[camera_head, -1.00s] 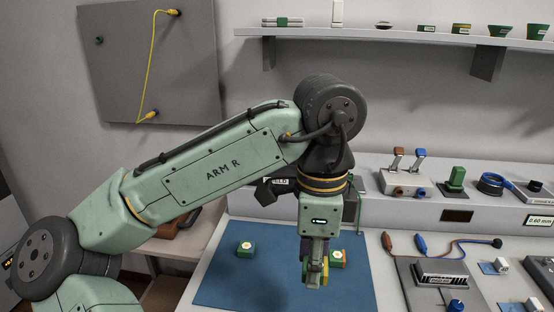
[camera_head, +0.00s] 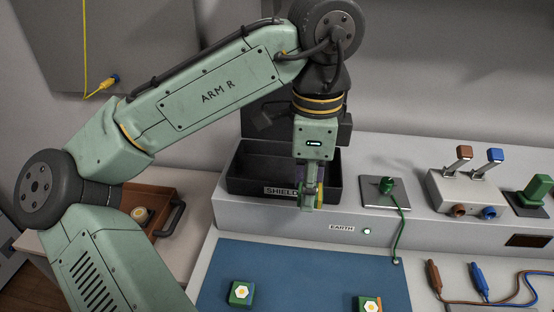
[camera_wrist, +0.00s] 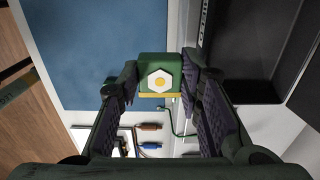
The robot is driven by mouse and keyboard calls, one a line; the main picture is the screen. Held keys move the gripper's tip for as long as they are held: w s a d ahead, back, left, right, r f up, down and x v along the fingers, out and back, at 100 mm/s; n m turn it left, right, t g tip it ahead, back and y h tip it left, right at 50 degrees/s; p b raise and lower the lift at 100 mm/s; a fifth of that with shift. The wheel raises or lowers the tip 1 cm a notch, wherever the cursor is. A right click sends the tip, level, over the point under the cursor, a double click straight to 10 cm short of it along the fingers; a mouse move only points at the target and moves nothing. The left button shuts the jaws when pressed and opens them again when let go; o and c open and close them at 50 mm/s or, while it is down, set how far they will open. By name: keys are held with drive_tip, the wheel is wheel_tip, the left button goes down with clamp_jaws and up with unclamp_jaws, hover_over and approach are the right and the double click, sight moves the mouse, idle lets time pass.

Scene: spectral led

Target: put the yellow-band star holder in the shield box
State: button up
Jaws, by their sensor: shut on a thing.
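The yellow-band star holder (camera_wrist: 160,72) is a green block with a white hexagon, a yellow centre and a yellow band along one edge. My gripper (camera_wrist: 160,84) is shut on it, one finger at each side. In the head view, my gripper (camera_head: 309,203) hangs in front of the right part of the shield box (camera_head: 240,187), and the fingers mostly hide the holder. The box is dark, open-topped and labelled, with its lid raised behind. In the wrist view the box (camera_wrist: 206,30) lies to the right of the holder.
Two other green holders (camera_head: 241,293) (camera_head: 370,304) sit on the blue mat (camera_head: 300,270). A brown tray (camera_head: 172,196) with a round-topped piece stands at left. A green earth lead (camera_head: 404,225) and a switch unit (camera_head: 463,190) are right of the box.

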drive_tip(key=b, duration=0.3)
hover_over(263, 173)
drive_tip(key=shift+a+f, duration=0.1)
drive_tip(key=shift+f, duration=0.65)
wheel_tip(263, 173, down, 4)
drive_tip(key=b, duration=0.5)
drive_tip(key=shift+r, duration=0.3)
drive_tip(key=o, duration=0.6)
drive_tip(key=shift+f, duration=0.25)
drive_tip(key=shift+c, duration=0.2)
drive_tip(key=o, duration=0.5)
